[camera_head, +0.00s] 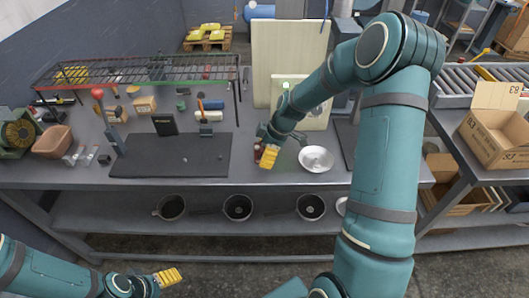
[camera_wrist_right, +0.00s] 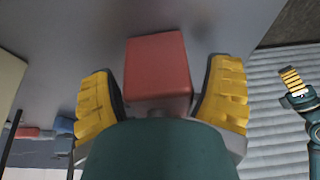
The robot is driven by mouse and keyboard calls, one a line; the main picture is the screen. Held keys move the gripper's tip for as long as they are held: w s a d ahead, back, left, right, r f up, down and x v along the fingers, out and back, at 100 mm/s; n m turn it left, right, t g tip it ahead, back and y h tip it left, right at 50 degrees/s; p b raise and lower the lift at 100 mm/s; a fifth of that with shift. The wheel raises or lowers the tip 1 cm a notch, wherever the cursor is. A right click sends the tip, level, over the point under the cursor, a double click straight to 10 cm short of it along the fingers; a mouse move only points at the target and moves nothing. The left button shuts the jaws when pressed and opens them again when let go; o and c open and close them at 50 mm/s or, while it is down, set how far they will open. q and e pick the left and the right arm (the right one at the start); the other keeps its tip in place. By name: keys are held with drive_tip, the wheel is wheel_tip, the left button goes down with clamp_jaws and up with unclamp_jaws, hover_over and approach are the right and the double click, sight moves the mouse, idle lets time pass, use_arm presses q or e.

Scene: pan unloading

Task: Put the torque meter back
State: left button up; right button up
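A red box-shaped thing (camera_wrist_right: 158,70) stands between my right gripper's yellow fingers (camera_wrist_right: 162,100) in the right wrist view, with narrow gaps on both sides. I cannot tell for sure whether it is the torque meter. In the head view my right gripper (camera_head: 268,157) is low over the workbench near its front edge, with a small red thing (camera_head: 258,150) just left of it. My left gripper (camera_head: 168,277) is at the bottom, in front of the bench and away from everything; its finger gap cannot be made out.
Several dark pots (camera_head: 238,207) stand on the lower shelf. An open cardboard box (camera_head: 495,140) is at the right.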

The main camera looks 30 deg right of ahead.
drive_tip(key=shift+r, duration=0.1)
drive_tip(key=shift+r, duration=0.25)
drive_tip(key=p+v, duration=0.1)
drive_tip(key=v, duration=1)
drive_tip(key=shift+s+d+r, duration=0.15)
drive_tip(key=shift+s+r, duration=0.05)
drive_tip(key=shift+r, duration=0.05)
